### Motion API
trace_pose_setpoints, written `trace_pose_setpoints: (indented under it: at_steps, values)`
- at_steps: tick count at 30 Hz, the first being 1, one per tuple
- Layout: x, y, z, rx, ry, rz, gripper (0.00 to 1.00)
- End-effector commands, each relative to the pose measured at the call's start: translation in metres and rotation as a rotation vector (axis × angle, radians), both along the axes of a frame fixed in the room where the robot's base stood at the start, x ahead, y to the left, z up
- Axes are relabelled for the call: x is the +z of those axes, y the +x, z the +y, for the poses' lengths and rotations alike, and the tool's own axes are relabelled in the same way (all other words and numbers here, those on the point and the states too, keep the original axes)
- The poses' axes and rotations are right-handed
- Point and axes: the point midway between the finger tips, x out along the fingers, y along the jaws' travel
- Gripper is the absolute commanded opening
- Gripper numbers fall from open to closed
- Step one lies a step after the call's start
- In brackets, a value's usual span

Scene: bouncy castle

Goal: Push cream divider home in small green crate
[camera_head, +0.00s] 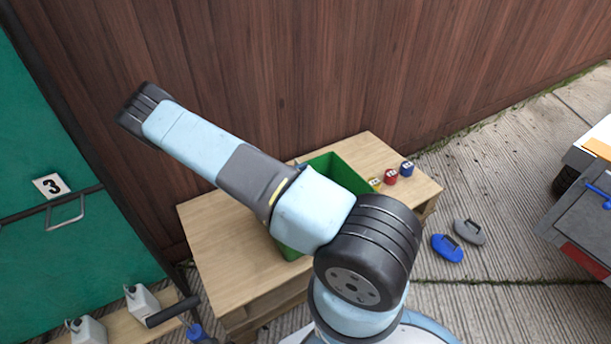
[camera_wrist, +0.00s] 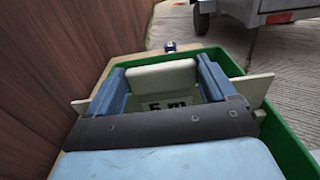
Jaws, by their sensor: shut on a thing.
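The small green crate (camera_head: 345,173) stands on a wooden pallet table, mostly hidden behind my arm in the head view. In the wrist view its green wall (camera_wrist: 284,143) runs along the right. The cream divider (camera_wrist: 254,88) lies across the crate, with its ends showing left and right of my gripper. My gripper (camera_wrist: 160,71) is over the crate, its two blue fingers shut on a cream part of the divider between them. A pale face marked "5 m" shows below that part. My gripper is hidden in the head view. How deep the divider sits is hidden.
The pallet table (camera_head: 222,243) has bare wood left of the crate. Small yellow (camera_head: 375,184), red (camera_head: 391,176) and blue (camera_head: 407,168) marked items stand right of the crate. A brown wooden fence (camera_head: 270,70) rises close behind. A trailer (camera_head: 585,215) stands at right.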

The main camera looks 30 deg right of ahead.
Motion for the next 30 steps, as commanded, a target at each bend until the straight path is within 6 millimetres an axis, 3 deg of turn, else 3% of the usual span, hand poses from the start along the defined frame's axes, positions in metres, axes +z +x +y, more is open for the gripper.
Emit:
trace_pose_setpoints:
  at_steps: [30]
  values:
    - [-0.024,0.0,0.0,0.0,-0.001,0.0,0.49]
